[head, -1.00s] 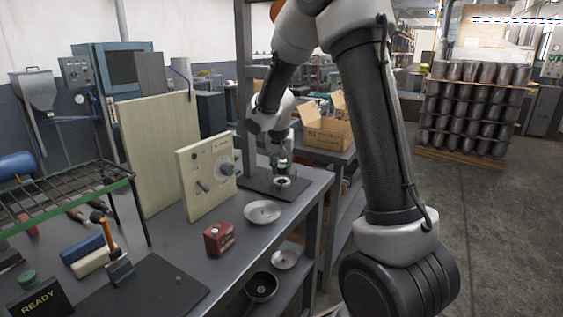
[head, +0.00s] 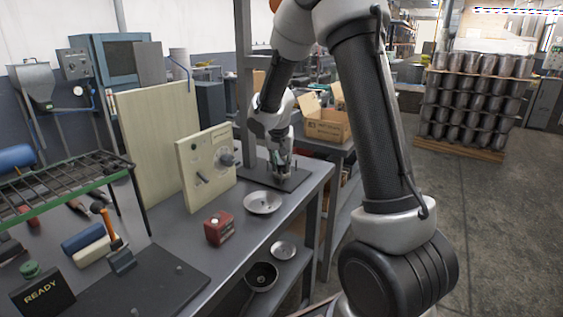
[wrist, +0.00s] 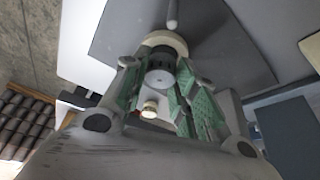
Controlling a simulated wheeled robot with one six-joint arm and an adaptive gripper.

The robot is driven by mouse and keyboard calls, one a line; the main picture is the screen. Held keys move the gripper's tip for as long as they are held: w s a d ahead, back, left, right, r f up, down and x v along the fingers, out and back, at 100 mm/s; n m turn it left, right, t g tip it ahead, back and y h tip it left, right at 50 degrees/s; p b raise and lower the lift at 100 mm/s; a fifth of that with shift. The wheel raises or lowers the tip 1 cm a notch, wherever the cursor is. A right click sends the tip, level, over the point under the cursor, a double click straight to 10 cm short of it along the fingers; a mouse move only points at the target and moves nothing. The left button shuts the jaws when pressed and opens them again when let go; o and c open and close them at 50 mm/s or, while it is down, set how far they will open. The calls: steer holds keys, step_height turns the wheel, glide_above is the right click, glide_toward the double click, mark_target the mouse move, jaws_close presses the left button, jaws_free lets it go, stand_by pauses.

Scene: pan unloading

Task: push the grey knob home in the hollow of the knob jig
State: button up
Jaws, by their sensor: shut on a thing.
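My gripper (head: 279,168) points down over the dark plate (head: 298,181) at the far end of the bench. In the wrist view its green-padded fingers (wrist: 163,80) are shut on the grey knob (wrist: 160,77), whose pale end and dark side show between them. The pale round rim of the knob jig (wrist: 165,39) shows just beyond the knob, around or close behind it. In the head view the gripper covers the knob and nearly all of the jig. I cannot tell how deep the knob sits in the hollow.
A cream panel with knobs (head: 196,150) stands left of the gripper. A metal dish (head: 262,203) and a red box (head: 218,229) lie nearer on the bench. An upright post (head: 244,80) rises behind. A cardboard box (head: 325,122) stands farther back.

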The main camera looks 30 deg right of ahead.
steer(key=shift+f, duration=0.4)
stand_by(1.4)
steer(key=o, duration=1)
steer(key=v, duration=1.2)
steer(key=shift+f, duration=0.1)
